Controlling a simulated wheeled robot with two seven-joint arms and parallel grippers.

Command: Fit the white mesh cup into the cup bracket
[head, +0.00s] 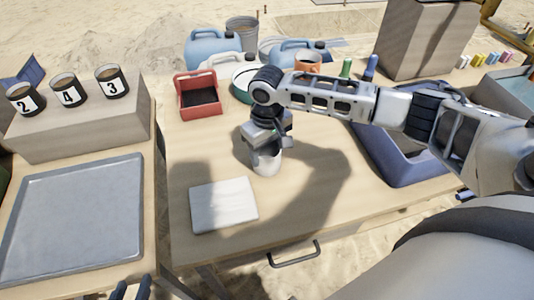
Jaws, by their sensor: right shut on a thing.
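The white mesh cup (266,162) is at the middle of the wooden table, below my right gripper (267,143). My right gripper points down and is shut on the cup's upper part, hiding it. I cannot tell whether the cup's base touches the table. My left gripper (132,289) shows only as two dark fingertips at the bottom edge, spread apart with nothing visible between them. It is far from the cup, below the grey tray. I cannot make out the cup bracket for certain.
A white slab (223,205) lies just front-left of the cup. A red box (198,110) stands behind left. A blue basin (425,170) is at right, partly behind my arm. Numbered pots (69,97) stand on a block beyond a grey tray (75,220). Blue jugs (207,48) line the back.

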